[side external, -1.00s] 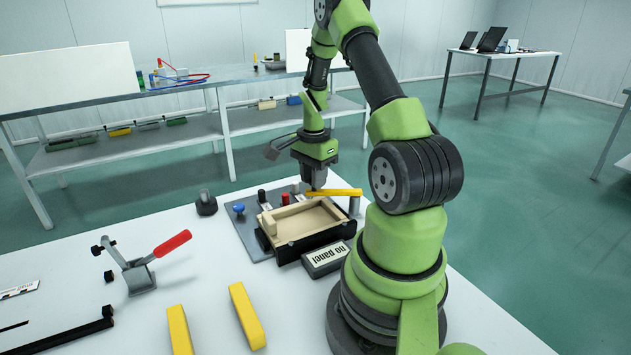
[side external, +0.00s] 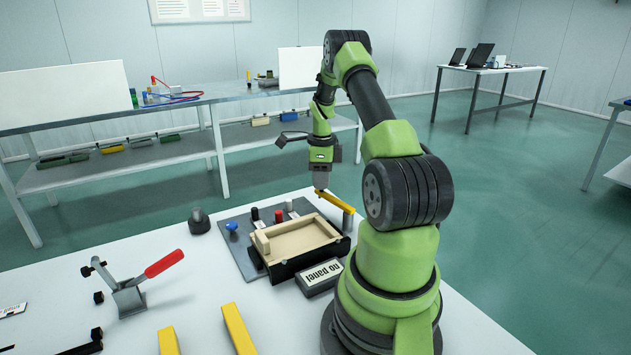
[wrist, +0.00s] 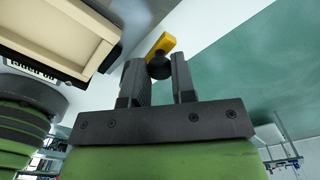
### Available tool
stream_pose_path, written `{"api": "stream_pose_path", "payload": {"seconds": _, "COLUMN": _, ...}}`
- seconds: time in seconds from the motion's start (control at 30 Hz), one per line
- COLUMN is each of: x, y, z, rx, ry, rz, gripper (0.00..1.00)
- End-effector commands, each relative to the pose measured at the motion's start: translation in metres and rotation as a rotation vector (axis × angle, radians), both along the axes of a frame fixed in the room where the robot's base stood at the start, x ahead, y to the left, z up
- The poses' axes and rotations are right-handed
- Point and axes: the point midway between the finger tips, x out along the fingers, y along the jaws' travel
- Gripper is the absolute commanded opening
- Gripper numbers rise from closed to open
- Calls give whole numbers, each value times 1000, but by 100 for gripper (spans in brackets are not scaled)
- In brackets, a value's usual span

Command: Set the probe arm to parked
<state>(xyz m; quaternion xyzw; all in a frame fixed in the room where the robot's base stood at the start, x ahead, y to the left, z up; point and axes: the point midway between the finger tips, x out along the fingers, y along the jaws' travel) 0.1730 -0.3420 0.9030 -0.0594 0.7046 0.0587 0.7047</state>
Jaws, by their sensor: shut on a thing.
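The probe arm is a yellow bar (side external: 337,201) on a grey post (side external: 348,222) at the right rear of the fixture. It points from the post toward the back, beside the beige tray (side external: 268,260). My gripper (side external: 320,189) is at the bar's far end. In the wrist view, my gripper (wrist: 159,80) has its fingers around a round black knob (wrist: 159,67) under the yellow bar (wrist: 165,41). The fingers hide part of the knob. The tray looks empty.
A "no panel" sign (side external: 320,276) stands in front of the tray. A red-handled clamp (side external: 130,290) and yellow bars (side external: 237,330) are on the table at left. Free floor lies right of the post.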

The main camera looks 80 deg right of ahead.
Motion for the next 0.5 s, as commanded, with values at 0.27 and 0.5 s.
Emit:
{"api": "stream_pose_path", "payload": {"seconds": 0.27, "x": -9, "y": -10, "z": 0, "rx": 2, "ry": 1, "rz": -136, "gripper": 0}}
{"api": "stream_pose_path", "payload": {"seconds": 0.5, "x": -12, "y": -12, "z": 0, "rx": 3, "ry": 2, "rz": -181, "gripper": 0}}
